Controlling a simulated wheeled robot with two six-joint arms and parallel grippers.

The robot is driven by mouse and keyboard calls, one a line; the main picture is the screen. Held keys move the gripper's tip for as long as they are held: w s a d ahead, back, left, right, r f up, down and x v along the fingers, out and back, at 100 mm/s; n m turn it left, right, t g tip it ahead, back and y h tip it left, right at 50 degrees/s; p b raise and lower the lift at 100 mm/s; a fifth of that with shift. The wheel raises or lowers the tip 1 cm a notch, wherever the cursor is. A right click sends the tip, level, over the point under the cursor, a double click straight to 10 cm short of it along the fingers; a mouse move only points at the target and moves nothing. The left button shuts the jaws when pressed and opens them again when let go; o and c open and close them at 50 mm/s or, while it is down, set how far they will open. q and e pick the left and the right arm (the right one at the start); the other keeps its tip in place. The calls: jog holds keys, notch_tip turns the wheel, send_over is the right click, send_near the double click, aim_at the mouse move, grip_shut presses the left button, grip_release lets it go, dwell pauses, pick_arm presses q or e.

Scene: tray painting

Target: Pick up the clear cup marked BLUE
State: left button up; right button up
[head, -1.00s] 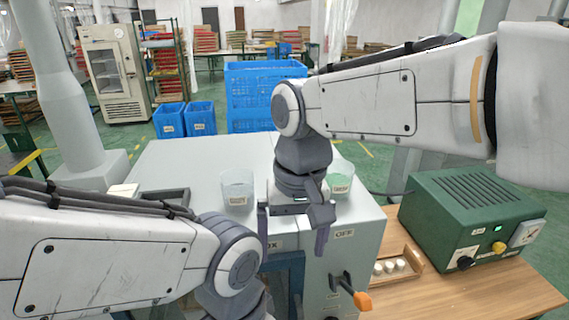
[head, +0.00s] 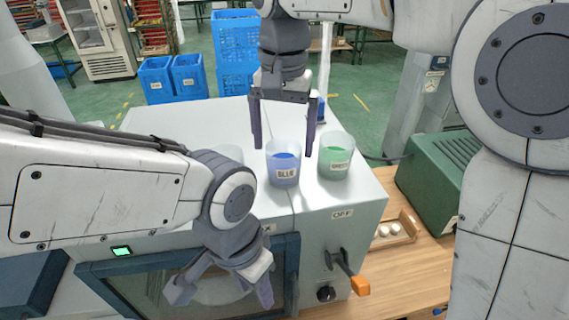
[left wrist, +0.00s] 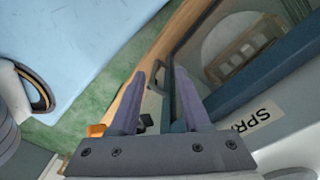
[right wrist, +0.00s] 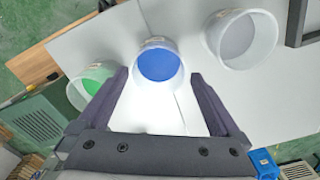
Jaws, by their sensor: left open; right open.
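The clear cup marked BLUE (head: 285,172) stands upright on top of the grey cabinet, with blue contents; its open top with the blue inside (right wrist: 158,64) shows in the right wrist view. My right gripper (head: 284,150) is open above this cup, its fingers to either side in the head view. In the right wrist view the fingertips (right wrist: 157,72) are apart and the cup appears between and just beyond them. My left gripper (head: 222,297) is open and empty, low in front of the cabinet's window; its fingers also show in the left wrist view (left wrist: 160,75).
A cup with green contents (head: 336,160) stands to the right of the BLUE cup. Another clear cup (right wrist: 238,40) stands on the other side, mostly hidden by my left arm in the head view. A green box (head: 440,165) sits on the wooden table.

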aim_at(284, 162)
jog(key=f, duration=0.1)
jog(key=f+p, duration=0.1)
jog(key=f, duration=0.1)
jog(key=shift+s+d+f, duration=0.1)
jog(key=shift+s+f, duration=0.1)
jog(key=shift+s, duration=0.15)
jog(key=shift+f, duration=0.65)
jog(key=c, duration=1.3)
jog(key=shift+c, duration=0.4)
jog(key=shift+r, duration=0.15)
